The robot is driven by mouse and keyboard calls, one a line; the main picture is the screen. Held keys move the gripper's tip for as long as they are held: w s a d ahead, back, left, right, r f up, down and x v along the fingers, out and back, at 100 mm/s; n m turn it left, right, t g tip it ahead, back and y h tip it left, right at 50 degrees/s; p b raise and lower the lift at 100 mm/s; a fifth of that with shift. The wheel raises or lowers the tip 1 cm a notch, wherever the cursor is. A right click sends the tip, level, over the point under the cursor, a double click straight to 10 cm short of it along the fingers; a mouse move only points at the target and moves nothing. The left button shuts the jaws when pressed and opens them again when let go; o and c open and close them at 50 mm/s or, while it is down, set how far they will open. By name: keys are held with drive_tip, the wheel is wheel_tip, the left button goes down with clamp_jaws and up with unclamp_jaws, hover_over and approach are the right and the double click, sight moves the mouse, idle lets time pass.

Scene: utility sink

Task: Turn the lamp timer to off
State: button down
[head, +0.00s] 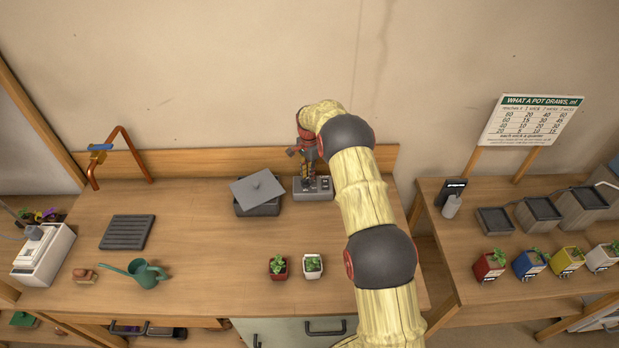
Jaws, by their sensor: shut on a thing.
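A grey box (326,190), which looks like the lamp timer, sits at the back of the wooden counter near the wall. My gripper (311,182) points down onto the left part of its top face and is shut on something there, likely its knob. The gripper covers that part, so the knob and its setting cannot be read. My arm comes in from the lower right and passes just right of the box.
A grey tray with a tilted lid (257,188) stands close left of the box. Two small potted plants (278,267) (313,265), a green watering can (147,273) and a ribbed dark mat (127,232) are on the counter. The counter's middle is clear.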

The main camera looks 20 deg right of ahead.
drive_tip(key=n, duration=0.2)
drive_tip(key=w+n, duration=0.1)
drive_tip(key=n, duration=0.2)
drive_tip(key=shift+a+n+b, duration=0.2)
drive_tip(key=shift+n+b, duration=0.1)
drive_tip(key=shift+b, duration=0.05)
drive_tip(key=n, duration=0.5)
drive_tip(key=shift+w+a, duration=0.2)
drive_tip(key=shift+a, duration=0.1)
drive_tip(key=shift+r, duration=0.1)
drive_tip(key=c, duration=1.8)
unclamp_jaws()
drive_tip(key=shift+c, duration=0.2)
wheel_tip(320, 180, up, 12)
drive_tip(key=shift+w+n, duration=0.1)
drive_tip(key=shift+n, duration=0.2)
